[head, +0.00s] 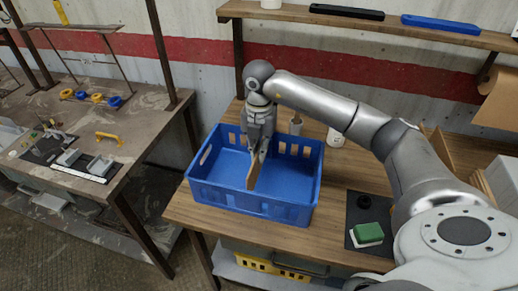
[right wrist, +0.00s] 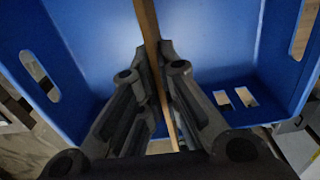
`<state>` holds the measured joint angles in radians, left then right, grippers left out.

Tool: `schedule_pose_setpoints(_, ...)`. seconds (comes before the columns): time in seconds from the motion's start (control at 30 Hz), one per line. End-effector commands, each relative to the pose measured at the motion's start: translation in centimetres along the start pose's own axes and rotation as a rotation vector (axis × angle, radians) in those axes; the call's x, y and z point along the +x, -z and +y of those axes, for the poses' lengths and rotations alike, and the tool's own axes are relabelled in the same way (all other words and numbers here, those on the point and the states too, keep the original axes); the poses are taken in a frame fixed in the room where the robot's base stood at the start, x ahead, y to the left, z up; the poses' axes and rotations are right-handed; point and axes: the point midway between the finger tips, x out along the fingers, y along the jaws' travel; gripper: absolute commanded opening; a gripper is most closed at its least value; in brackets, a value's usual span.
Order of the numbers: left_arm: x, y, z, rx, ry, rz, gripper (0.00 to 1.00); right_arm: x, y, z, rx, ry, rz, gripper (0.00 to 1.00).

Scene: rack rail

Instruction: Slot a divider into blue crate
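The blue crate (head: 290,213) stands on the wooden workbench, and its inside wall fills much of the right wrist view (right wrist: 95,40). A thin brown divider (head: 253,172) stands on edge inside the crate, near its middle. In the right wrist view the divider (right wrist: 149,30) runs between my right gripper's fingers. My right gripper (head: 257,148) points down into the crate, its fingers closed on the divider from both sides; it also shows in the right wrist view (right wrist: 160,75). Whether the divider touches the crate floor is hard to tell. My left gripper is not in view.
A dark mat (head: 361,205) with a green and white block (head: 369,233) lies right of the crate. A white container (head: 336,137) stands behind it. A shelf (head: 400,30) runs along the back. Another cluttered bench (head: 130,100) stands left, across a gap.

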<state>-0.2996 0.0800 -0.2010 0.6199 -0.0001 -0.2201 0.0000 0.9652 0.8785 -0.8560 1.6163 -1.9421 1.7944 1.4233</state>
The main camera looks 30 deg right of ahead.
Motion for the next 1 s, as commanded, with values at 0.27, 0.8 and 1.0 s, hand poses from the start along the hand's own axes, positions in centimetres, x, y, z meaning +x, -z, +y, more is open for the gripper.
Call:
schedule_pose_setpoints(0.27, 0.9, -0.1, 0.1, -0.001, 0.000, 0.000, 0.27, 1.3, 0.0, 0.0, 0.000, 0.000, 0.000, 0.00)
schedule_pose_setpoints(0.8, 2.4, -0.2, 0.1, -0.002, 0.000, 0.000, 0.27, 3.5, 0.0, 0.0, 0.000, 0.001, 0.000, 0.00)
schedule_pose_setpoints(1.0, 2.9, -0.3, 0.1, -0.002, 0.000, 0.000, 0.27, 4.2, 0.0, 0.0, 0.000, 0.000, 0.000, 0.00)
